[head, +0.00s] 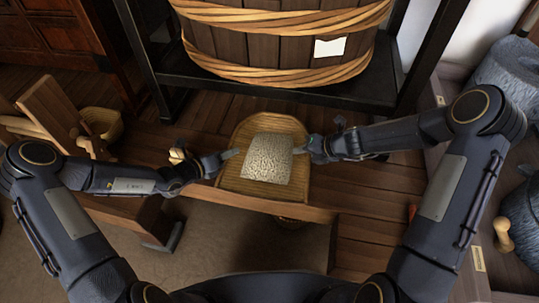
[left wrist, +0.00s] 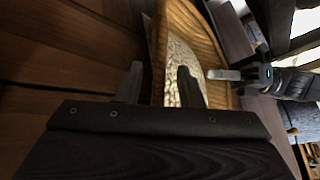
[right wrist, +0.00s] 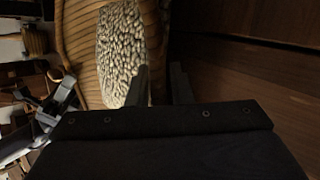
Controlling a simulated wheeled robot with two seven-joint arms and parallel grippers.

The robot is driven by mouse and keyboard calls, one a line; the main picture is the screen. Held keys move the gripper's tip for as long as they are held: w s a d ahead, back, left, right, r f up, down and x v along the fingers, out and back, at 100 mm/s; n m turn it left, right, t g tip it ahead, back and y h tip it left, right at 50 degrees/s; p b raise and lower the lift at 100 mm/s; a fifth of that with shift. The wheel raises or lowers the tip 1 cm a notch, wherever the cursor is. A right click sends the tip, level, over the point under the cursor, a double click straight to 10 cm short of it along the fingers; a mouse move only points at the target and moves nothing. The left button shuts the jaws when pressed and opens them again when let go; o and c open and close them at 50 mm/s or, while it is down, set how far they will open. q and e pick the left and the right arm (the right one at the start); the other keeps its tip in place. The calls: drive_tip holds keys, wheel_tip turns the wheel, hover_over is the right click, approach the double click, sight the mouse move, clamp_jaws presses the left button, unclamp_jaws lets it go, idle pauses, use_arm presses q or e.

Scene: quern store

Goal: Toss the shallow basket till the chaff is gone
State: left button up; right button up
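The shallow basket (head: 238,140) is a tan woven tray above the low wooden bench; I cannot tell if it touches it. A pale speckled heap of grain (head: 268,158) covers its middle; I cannot tell chaff from grain. My left gripper (head: 234,153) is at the basket's left edge. In the left wrist view its fingers (left wrist: 160,85) stand apart, one each side of the rim, with a gap showing. My right gripper (head: 305,149) is at the right edge. In the right wrist view its fingers (right wrist: 160,88) are closer together at the rim, in shadow; their contact is unclear.
A large wooden tub (head: 280,45) with woven hoops stands in a dark frame behind the basket. A small basket (head: 103,123) and wooden pieces are at left. Grey stone querns (head: 508,75) line the right side. Plank floor lies between.

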use_arm(q)
drive_tip(key=c, duration=0.5)
use_arm(e)
clamp_jaws()
use_arm(q)
clamp_jaws()
drive_tip(key=shift+r, duration=0.1)
use_arm(e)
drive_tip(key=shift+r, duration=0.15)
